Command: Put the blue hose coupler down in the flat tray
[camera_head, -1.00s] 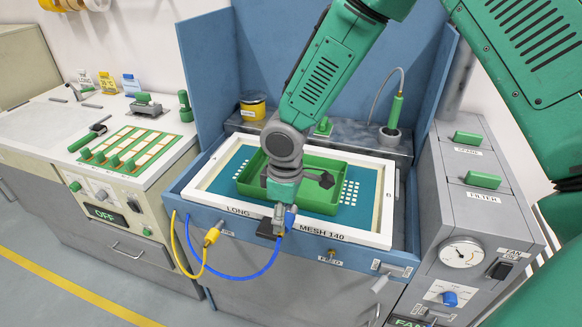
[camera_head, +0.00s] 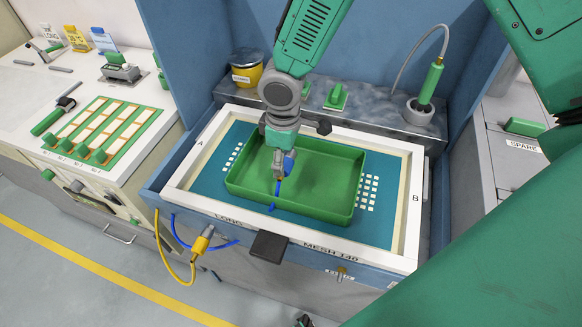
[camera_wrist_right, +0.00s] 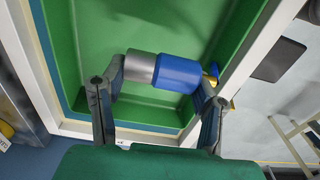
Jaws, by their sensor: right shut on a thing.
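The blue hose coupler, with a grey metal end, lies across between the fingers of my right gripper (camera_wrist_right: 160,85) in the right wrist view (camera_wrist_right: 177,71). The fingers are shut on it. In the head view the right gripper (camera_head: 282,168) reaches down over the left part of the green flat tray (camera_head: 325,185), and the coupler (camera_head: 288,163) is partly covered by it. I cannot tell whether the coupler touches the tray floor. The tray looks otherwise empty. My left gripper is out of view.
The tray sits on a teal mesh in a white frame (camera_head: 340,250). A yellow connector (camera_head: 202,240) with its cable and a dark block (camera_head: 269,247) are at the front edge. A yellow pot (camera_head: 246,72) and a green-handled tool (camera_head: 430,82) stand behind.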

